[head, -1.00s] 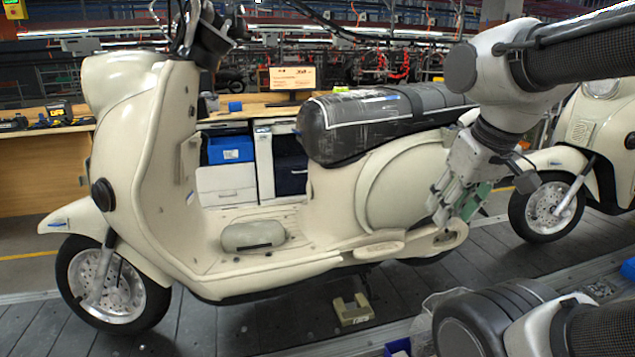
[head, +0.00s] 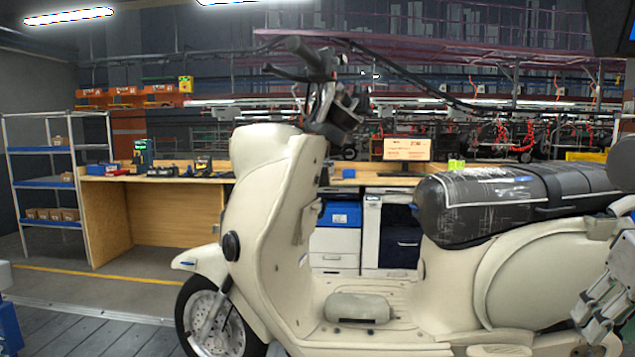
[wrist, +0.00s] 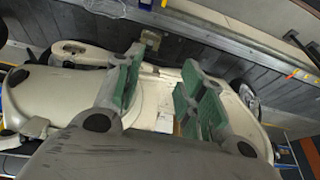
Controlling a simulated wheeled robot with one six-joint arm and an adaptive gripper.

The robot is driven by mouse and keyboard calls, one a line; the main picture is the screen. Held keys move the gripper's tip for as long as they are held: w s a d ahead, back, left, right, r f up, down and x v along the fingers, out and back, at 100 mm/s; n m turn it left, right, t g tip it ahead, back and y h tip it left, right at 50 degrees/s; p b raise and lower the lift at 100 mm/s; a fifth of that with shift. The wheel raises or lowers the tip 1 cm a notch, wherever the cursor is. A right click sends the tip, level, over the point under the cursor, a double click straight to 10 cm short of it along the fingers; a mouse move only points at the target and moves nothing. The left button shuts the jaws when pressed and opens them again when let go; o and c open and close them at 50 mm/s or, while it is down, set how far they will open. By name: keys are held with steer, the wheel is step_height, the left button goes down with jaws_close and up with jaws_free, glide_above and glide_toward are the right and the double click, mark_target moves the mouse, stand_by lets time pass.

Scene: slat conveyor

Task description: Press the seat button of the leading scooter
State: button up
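The leading scooter (head: 270,245) is cream and stands upright, filling the middle and right of the head view. Its dark seat (head: 470,210) is wrapped in clear plastic. I cannot make out a seat button in either view. My gripper (head: 603,312) is at the right edge of the head view, beside the scooter's rear body and partly cut off. In the wrist view my gripper (wrist: 160,78) shows two green-padded fingers apart with nothing held between them. Cream scooter bodywork (wrist: 60,97) lies beyond the fingers there.
Behind the scooter stand a wooden workbench (head: 165,210) with tools, white cabinets (head: 335,248) and a monitor (head: 407,150). A shelf rack (head: 45,185) is at the far left. The slatted floor (head: 95,335) is clear at the front left.

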jaws_close()
stand_by(1.4)
